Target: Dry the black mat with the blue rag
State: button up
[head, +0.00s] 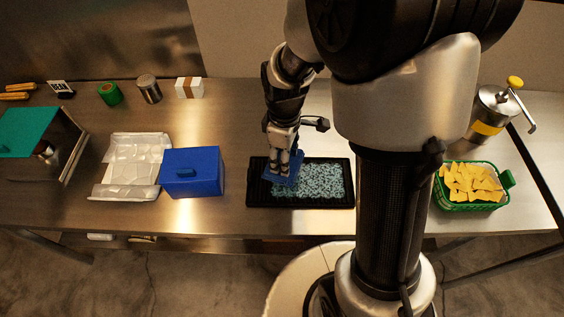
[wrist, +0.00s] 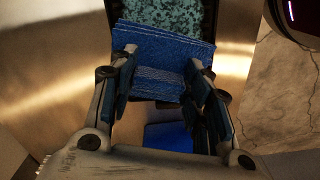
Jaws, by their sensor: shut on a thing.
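The black mat (head: 351,183) lies flat on the steel table, with a pale blue speckled wet-looking patch (head: 318,181) over much of its inside. The patch also shows at the top of the wrist view (wrist: 165,15). My gripper (head: 284,172) is over the left part of the mat, pointing down. It is shut on the blue rag (head: 283,182), which shows between and beyond the fingers (wrist: 160,80) in the wrist view. The rag is at the left end of the patch. I cannot tell whether it touches the mat, and my fingers hide part of it.
A blue box (head: 192,174) stands close to the left of the mat, with a crumpled silver sheet (head: 133,165) beyond it. A green basket of chips (head: 470,186) and a steel grinder (head: 492,112) are at the right. Small items line the back left.

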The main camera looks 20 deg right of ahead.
aim_at(294, 174)
jog(key=n, duration=0.2)
jog(key=s+n, duration=0.1)
jog(key=n, duration=0.1)
jog(key=shift+s+n, duration=0.15)
jog(key=shift+n, duration=0.25)
jog(key=shift+f+b, duration=1.9)
jog(key=shift+f, duration=0.55)
jog(key=shift+f+b, duration=0.45)
jog(key=shift+f, duration=0.2)
jog(key=shift+s+d+f, duration=0.1)
jog(key=shift+s+d, duration=0.15)
jog(key=shift+d, duration=0.3)
jog(key=shift+s+d, duration=0.2)
jog(key=shift+d, duration=0.35)
